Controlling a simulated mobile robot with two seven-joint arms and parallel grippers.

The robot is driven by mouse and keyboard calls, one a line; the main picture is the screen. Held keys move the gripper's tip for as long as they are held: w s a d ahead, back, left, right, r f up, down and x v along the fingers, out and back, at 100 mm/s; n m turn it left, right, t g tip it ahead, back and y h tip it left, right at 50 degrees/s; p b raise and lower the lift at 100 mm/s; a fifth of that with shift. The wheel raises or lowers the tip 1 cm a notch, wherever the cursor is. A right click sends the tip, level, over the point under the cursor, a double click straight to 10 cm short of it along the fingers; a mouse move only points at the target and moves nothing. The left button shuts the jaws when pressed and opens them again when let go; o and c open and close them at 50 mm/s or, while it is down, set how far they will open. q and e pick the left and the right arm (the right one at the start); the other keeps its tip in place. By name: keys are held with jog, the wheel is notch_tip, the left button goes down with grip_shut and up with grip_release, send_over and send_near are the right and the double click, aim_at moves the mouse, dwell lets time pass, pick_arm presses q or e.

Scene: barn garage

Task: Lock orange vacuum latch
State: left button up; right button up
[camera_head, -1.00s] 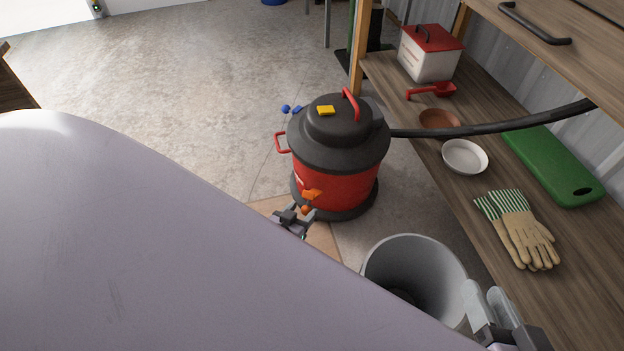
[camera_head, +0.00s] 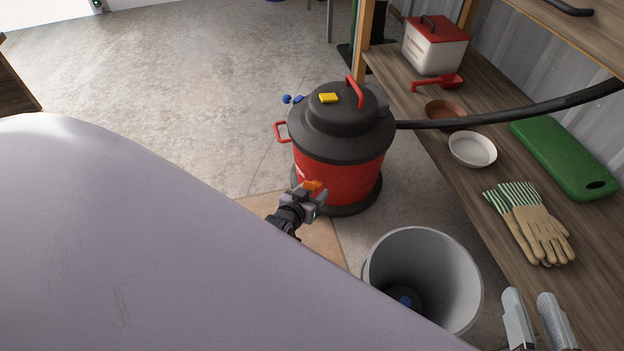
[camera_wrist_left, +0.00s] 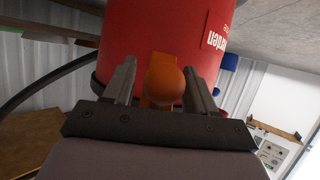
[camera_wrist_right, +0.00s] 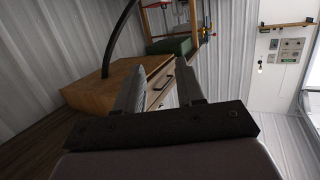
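The red and black vacuum (camera_head: 340,150) stands upright on the floor in the middle of the head view. Its orange latch (camera_head: 314,185) is low on the front of the red body, partly hidden by my left gripper (camera_head: 318,195). In the left wrist view the orange latch (camera_wrist_left: 163,80) sits between the two fingers of my left gripper (camera_wrist_left: 162,85). The fingers are apart, with gaps showing on both sides of the latch. My right gripper (camera_head: 540,310) is at the lower right of the head view, open and empty. It also shows open in the right wrist view (camera_wrist_right: 160,85).
A grey bin (camera_head: 425,275) stands between the vacuum and my right gripper. A wooden shelf at the right carries gloves (camera_head: 535,225), a white bowl (camera_head: 472,149) and a green board (camera_head: 565,158). A black hose (camera_head: 500,118) crosses above the shelf.

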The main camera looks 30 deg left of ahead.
aim_at(317, 184)
pick_arm(q)
grip_shut()
jog(key=r+g+p, duration=0.1)
jog(key=p, duration=0.1)
jog(key=r+g+p, duration=0.1)
jog(key=p, duration=0.1)
jog(key=shift+w, duration=0.25)
jog(key=shift+w+r+g+h+p, duration=0.35)
jog(key=shift+g+p, duration=0.45)
jog(key=shift+p, duration=0.25)
jog(key=shift+w+r+g+p, duration=0.15)
jog(key=shift+w+g+p, duration=0.25)
jog(key=shift+g, duration=0.5)
jog(key=shift+w+a+r+g+h+b, duration=0.15)
jog(key=shift+w+g+h+b, duration=0.2)
jog(key=shift+g, duration=0.55)
jog(key=shift+w+r+g+b, duration=0.2)
jog(key=shift+w+g+b, duration=0.3)
jog(key=shift+g+b, duration=0.45)
jog(key=shift+w+r+g+b, duration=0.15)
jog(key=shift+g+b, duration=0.1)
jog(key=shift+b, duration=0.15)
jog(key=shift+r, duration=0.1)
pick_arm(e)
jog(key=shift+w+a+f+m+g+y, duration=0.1)
jog(key=shift+w+a+m+g+y, duration=0.15)
jog(key=shift+w+a+g, duration=0.2)
jog(key=shift+w+a+f+m+g+y, duration=0.15)
jog(key=shift+w+a+m+g, duration=0.15)
jog(key=shift+a, duration=0.25)
